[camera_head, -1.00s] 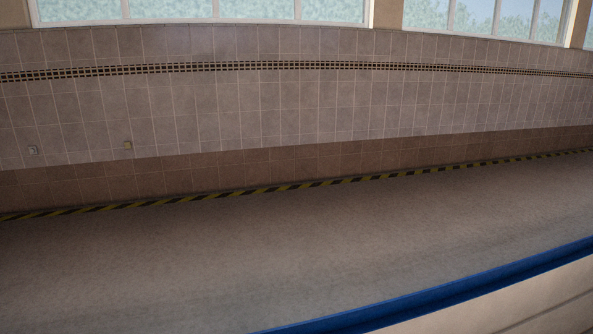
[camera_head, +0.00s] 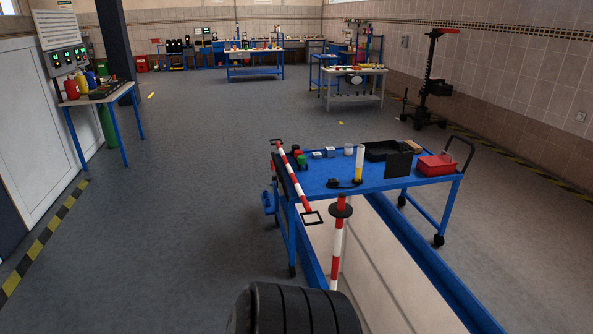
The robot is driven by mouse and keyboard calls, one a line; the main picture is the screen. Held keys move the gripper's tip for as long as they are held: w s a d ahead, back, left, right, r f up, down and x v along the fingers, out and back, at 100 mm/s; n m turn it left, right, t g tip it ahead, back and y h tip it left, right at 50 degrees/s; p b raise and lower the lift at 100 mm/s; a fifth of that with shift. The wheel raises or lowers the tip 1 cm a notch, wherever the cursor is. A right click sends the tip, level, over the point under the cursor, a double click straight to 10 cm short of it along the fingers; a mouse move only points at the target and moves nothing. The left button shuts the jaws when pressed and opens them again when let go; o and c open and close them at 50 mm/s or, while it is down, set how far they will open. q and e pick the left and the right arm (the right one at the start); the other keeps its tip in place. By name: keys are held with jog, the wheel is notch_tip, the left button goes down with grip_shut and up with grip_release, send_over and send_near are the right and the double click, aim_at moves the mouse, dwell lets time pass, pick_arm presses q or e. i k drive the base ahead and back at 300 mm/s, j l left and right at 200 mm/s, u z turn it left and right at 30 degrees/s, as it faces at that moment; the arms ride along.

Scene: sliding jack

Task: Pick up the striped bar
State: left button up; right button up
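A red-and-white striped bar (camera_head: 294,180) with black end pieces lies along the left edge of a blue cart (camera_head: 330,188) in the middle of the view. Its near end, with a black square frame, reaches past the cart's front edge. A second red-and-white striped piece, an upright post (camera_head: 337,245) with a black disc near its top, stands closer to me. Its lower part is hidden behind a dark ribbed round thing. Neither of my grippers is in view.
The cart carries small blocks, a yellow cylinder (camera_head: 359,163), black bins and a red bin (camera_head: 436,165). The dark ribbed thing (camera_head: 295,311) fills the bottom middle. A blue-edged pit (camera_head: 420,255) runs right of the post. Open floor (camera_head: 170,230) lies to the left.

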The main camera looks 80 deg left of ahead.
aim_at(305, 202)
jog(key=u, duration=2.8)
jog(key=i+j, duration=0.1)
jog(key=i, duration=0.3)
